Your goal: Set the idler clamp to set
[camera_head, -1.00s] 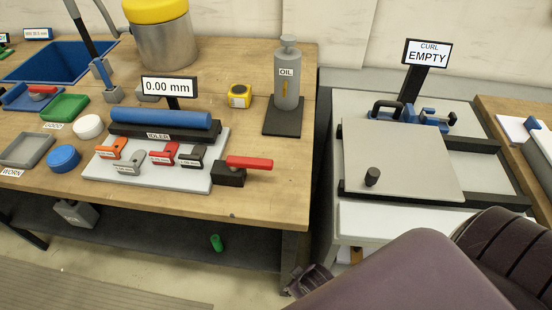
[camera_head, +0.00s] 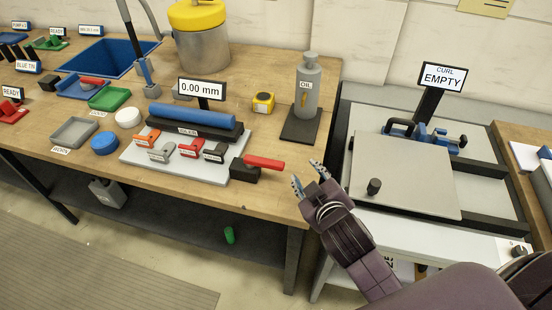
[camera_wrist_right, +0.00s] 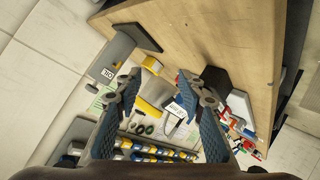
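The idler roller (camera_head: 193,115) is a blue cylinder on a black base marked IDLER, on a grey plate (camera_head: 228,172). What looks like its clamp is a black block (camera_head: 243,171) with a red handle (camera_head: 265,162) at the plate's right end. The handle lies about level and points right. A display (camera_head: 203,89) behind the roller reads 0.00 mm. My right gripper (camera_head: 307,178) is open and empty, right of the handle and apart from it, near the bench's right edge. In the right wrist view its fingers (camera_wrist_right: 158,82) are spread with nothing between them. My left gripper is out of view.
Small orange, grey, red and black levers (camera_head: 190,148) stand along the plate's front. An oil can (camera_head: 307,88) on a dark stand and a yellow tape measure (camera_head: 263,103) sit behind the clamp. A gap separates the bench from the CURL table (camera_head: 408,180) at right.

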